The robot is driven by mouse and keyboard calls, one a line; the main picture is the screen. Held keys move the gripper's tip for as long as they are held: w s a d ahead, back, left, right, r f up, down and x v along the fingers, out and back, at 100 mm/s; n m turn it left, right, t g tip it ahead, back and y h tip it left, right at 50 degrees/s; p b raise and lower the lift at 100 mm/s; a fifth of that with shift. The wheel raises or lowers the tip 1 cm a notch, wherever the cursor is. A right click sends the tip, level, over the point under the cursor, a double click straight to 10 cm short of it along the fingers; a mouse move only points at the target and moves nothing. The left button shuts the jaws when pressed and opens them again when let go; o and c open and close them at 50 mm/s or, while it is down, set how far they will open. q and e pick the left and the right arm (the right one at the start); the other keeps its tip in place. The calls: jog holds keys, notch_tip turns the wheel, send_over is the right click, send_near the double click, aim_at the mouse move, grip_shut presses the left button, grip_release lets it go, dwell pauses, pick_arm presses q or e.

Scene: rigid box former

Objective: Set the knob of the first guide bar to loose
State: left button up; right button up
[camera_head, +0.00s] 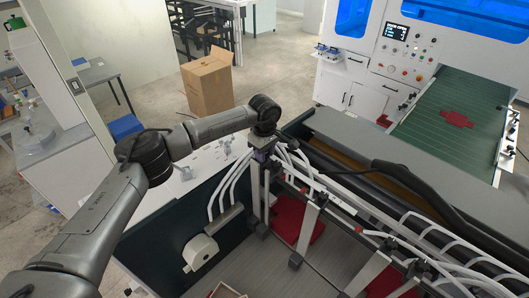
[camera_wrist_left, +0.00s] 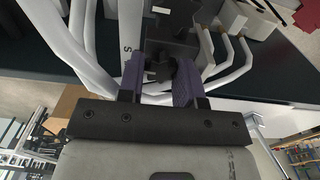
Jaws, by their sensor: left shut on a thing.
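My left arm reaches in from the left in the head view, and its gripper (camera_head: 262,152) is at the top of the first guide bar (camera_head: 258,190), at the near left end of the feeder. In the left wrist view the two purple fingers (camera_wrist_left: 160,78) are shut on a small black knob (camera_wrist_left: 158,70) between them. The fingers partly hide the knob, and I cannot read its setting. A dark letter shows on the pale part beside the left finger. My right gripper is not in view.
White curved hoses (camera_head: 228,185) run close beside the gripper. More guide bars (camera_head: 310,222) stand to the right, with red sheets (camera_head: 290,215) below them. A green conveyor (camera_head: 450,115) is at the back right. A cardboard box (camera_head: 207,85) stands on the floor behind.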

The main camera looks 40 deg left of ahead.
pick_arm(q)
jog(key=n+b, duration=0.1)
jog(key=n, duration=0.3)
jog(key=shift+n, duration=0.3)
jog(key=n, duration=0.4)
jog(key=shift+n, duration=0.3)
jog(key=n, duration=0.5)
jog(key=shift+b, duration=0.3)
jog(key=shift+n, duration=2.5)
jog(key=o, duration=0.9)
jog(key=shift+o, duration=0.2)
jog(key=shift+r, duration=0.1)
